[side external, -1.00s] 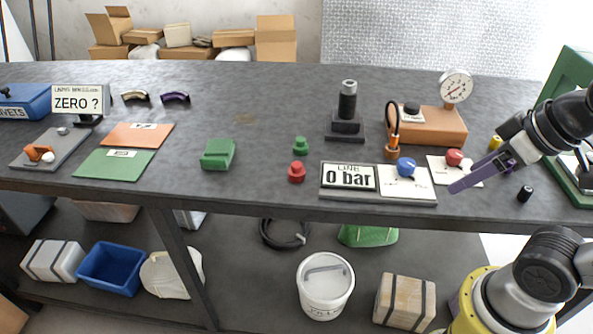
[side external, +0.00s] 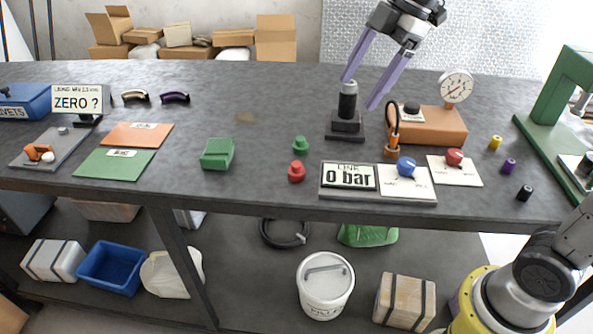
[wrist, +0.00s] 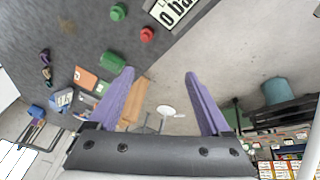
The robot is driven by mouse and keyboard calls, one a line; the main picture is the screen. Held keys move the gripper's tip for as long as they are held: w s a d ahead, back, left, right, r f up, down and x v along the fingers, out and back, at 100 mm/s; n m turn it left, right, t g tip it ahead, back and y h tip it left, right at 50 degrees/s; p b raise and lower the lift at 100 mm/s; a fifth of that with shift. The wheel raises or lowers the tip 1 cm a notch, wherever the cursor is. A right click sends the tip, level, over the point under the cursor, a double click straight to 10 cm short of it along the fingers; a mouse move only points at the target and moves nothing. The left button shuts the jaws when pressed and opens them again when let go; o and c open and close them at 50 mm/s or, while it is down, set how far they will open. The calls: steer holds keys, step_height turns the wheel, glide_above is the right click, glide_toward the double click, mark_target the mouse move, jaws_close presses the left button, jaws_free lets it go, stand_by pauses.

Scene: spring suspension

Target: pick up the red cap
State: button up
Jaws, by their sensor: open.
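The red cap (side external: 297,172) stands on the dark bench top, just left of the "0 bar" sign. It also shows in the wrist view (wrist: 147,34), near the top. My gripper (side external: 357,95) is open and empty, with its purple fingers apart. It is high over the back of the bench, above and to the right of the red cap, near the black post. In the wrist view its two fingers (wrist: 160,75) spread apart with nothing between them.
A green cap (side external: 300,145) stands just behind the red one. The black post (side external: 345,122) on its base, an orange-handled tool (side external: 393,140) and the gauge block (side external: 435,125) stand to the right. A green block (side external: 217,154) is at left. Bench between it and the caps is clear.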

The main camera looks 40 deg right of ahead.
steer(key=w+f+n+g, duration=0.1)
steer(key=w+f, duration=0.2)
steer(key=w, duration=0.3)
steer(key=g, duration=0.1)
glide_above(297, 163)
steer(key=d, duration=0.2)
steer(key=shift+y, duration=0.4)
steer(key=f, duration=1.2)
steer(key=shift+s+d, duration=0.1)
steer(key=shift+d, duration=0.1)
steer(key=shift+s+x, duration=0.2)
steer(key=shift+x, duration=2.95)
jaws_close()
